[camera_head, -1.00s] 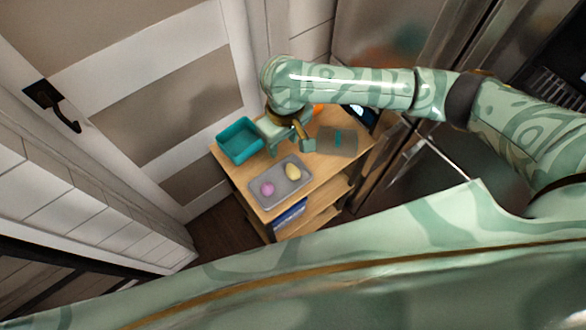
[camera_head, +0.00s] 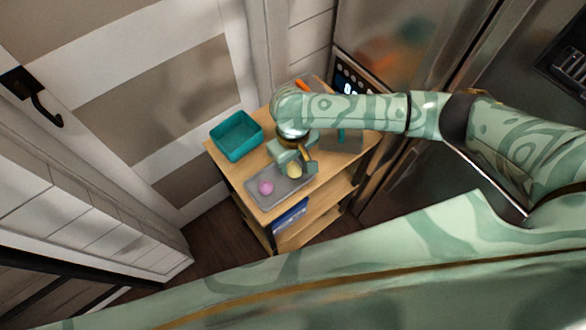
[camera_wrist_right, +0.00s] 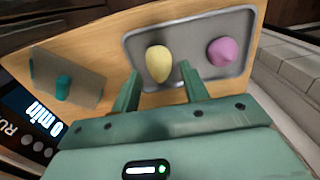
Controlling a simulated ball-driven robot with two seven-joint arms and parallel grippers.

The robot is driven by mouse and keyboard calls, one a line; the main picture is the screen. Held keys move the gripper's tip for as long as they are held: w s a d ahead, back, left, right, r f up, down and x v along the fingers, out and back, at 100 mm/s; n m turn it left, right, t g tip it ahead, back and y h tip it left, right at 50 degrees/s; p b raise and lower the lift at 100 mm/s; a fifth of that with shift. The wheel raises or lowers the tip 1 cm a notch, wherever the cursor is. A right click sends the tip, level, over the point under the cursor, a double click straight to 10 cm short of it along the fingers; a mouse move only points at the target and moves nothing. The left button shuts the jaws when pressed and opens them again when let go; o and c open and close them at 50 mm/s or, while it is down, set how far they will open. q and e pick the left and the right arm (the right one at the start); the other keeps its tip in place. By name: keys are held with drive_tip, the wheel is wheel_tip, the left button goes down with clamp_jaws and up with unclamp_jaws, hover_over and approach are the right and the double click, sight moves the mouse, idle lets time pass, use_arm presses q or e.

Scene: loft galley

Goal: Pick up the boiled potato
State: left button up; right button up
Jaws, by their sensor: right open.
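The boiled potato is a yellow, egg-shaped lump (camera_head: 294,170) on a grey tray (camera_head: 262,199) on the wooden cart. It also shows in the right wrist view (camera_wrist_right: 158,63), lying on the tray (camera_wrist_right: 197,22). My right gripper (camera_head: 296,168) is above the tray at the potato, partly covering it in the head view. In the right wrist view the right gripper (camera_wrist_right: 159,74) is open, with a finger to each side of the potato's lower end, and nothing is held. My left gripper is out of view.
A pink lump (camera_head: 266,187) lies on the tray beside the potato. A teal bin (camera_head: 237,135) stands at the cart's back left. A grey board (camera_wrist_right: 70,75) with a teal piece (camera_wrist_right: 63,88) lies on the other side. A fridge (camera_head: 440,50) stands behind.

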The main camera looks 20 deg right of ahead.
sight(293, 166)
wheel_tip(293, 166, down, 3)
drive_tip(key=shift+b, duration=0.5)
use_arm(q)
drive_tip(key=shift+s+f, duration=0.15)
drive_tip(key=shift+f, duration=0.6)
use_arm(e)
drive_tip(key=shift+r, duration=0.1)
drive_tip(key=c, duration=0.7)
drive_tip(key=shift+r, duration=0.1)
